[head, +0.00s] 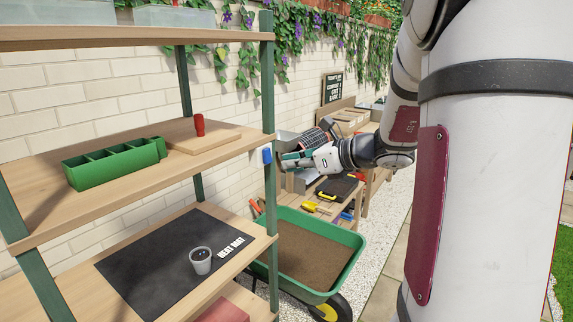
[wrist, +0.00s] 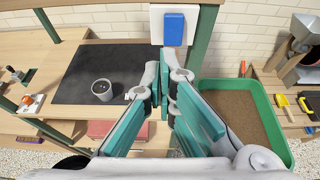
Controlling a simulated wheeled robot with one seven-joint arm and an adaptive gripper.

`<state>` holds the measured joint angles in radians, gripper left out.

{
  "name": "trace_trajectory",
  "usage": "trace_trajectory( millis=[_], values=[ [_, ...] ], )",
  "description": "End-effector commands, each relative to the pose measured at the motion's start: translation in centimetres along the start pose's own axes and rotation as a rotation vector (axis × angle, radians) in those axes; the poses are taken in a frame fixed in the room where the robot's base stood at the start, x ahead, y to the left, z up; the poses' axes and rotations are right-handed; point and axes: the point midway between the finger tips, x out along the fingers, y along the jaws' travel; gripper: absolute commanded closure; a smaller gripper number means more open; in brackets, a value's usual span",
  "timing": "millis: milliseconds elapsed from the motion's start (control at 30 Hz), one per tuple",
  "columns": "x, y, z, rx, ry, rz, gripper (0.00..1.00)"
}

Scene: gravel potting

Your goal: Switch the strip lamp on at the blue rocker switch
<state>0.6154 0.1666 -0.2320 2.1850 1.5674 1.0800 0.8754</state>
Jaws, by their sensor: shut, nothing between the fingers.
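The blue rocker switch (head: 267,155) is mounted on the front right green post of the shelf unit. In the wrist view the blue rocker (wrist: 174,29) sits on a pale plate (wrist: 157,24), just beyond my fingertips. My gripper (head: 284,160) is shut and empty, with its teal fingers pointing at the switch from the right. In the wrist view my gripper (wrist: 168,62) lies below the rocker. The head view shows the fingertips very close to the switch; I cannot tell whether they touch. No strip lamp can be made out.
The shelf holds a green divided tray (head: 115,163), a red-handled tool on a board (head: 203,140), and a heat mat (head: 130,270) with a small grey pot (head: 201,260). A green wheelbarrow (head: 340,280) of soil stands below my gripper. A potting bench stands behind.

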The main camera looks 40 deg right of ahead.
Motion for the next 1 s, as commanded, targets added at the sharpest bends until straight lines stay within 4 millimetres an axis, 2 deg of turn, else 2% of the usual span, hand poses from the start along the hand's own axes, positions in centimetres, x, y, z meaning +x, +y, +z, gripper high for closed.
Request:
trace_trajectory(
  millis=[33,200,433,600,1000],
  values=[
    [-1.2,-0.2,0.2,-0.001,-0.003,-0.008,1.00],
    [-4.5,-0.1,0.6,-0.002,-0.002,-0.007,1.00],
    [-7.9,-0.1,1.0,-0.001,-0.002,-0.005,1.00],
    [-8.9,0.0,1.1,0.000,-0.001,-0.004,1.00],
    [-8.9,-0.1,0.9,0.001,-0.004,-0.003,1.00]
  ],
)
